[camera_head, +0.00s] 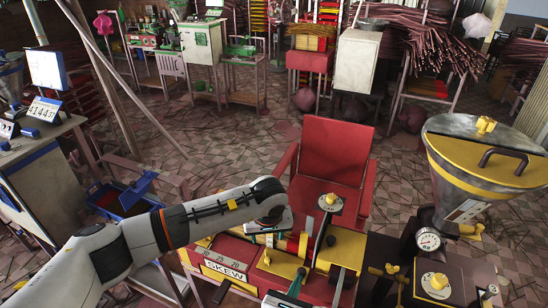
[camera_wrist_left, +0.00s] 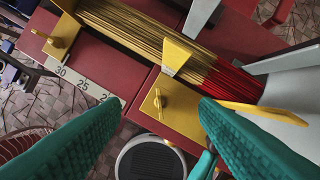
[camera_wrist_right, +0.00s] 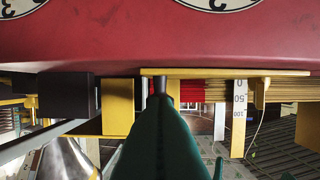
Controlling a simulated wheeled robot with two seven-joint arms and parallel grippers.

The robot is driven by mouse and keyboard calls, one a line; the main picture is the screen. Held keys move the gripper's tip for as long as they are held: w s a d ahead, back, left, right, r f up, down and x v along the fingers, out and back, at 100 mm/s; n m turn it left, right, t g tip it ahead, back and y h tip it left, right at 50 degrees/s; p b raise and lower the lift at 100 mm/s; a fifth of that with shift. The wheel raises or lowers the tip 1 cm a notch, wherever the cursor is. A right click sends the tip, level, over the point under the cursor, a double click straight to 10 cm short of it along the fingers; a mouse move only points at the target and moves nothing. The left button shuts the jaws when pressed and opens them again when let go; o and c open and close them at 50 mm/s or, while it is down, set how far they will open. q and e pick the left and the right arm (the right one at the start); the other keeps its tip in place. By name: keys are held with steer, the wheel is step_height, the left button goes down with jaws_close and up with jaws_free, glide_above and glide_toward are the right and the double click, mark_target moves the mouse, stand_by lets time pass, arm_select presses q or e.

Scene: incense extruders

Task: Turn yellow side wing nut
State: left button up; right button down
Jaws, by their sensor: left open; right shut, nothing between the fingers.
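A yellow wing nut (camera_wrist_left: 160,100) stands on a yellow plate (camera_wrist_left: 172,121) in the left wrist view. The plate also shows in the head view (camera_head: 283,265). My left gripper (camera_wrist_left: 158,104) is open; its teal fingers are spread to either side of the wing nut, with nothing held. In the head view its hand (camera_head: 268,236) is over the red machine. My right gripper (camera_wrist_right: 158,102) is shut and empty. Its tip is at a short dark stem under a yellow strip (camera_wrist_right: 210,72); contact is unclear. It also shows low in the head view (camera_head: 297,284).
Another wing nut (camera_wrist_left: 58,42) is up-left, past a numbered scale (camera_wrist_left: 85,85). A bundle of sticks with red ends (camera_wrist_left: 150,35) lies beyond the plate. A red chair-like panel (camera_head: 335,150) stands behind the machine, and a metal hopper (camera_head: 480,150) at right.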

mark_target(267, 256)
arm_select(q)
steer(key=shift+n, duration=0.3)
steer(key=c, duration=0.5)
step_height(267, 256, down, 9)
steer(key=m+g, duration=0.1)
steer(key=m, duration=1)
steer(key=m+g, duration=0.1)
steer(key=m, duration=2.3)
steer(key=shift+a+g, duration=0.1)
steer(key=shift+g, duration=0.3)
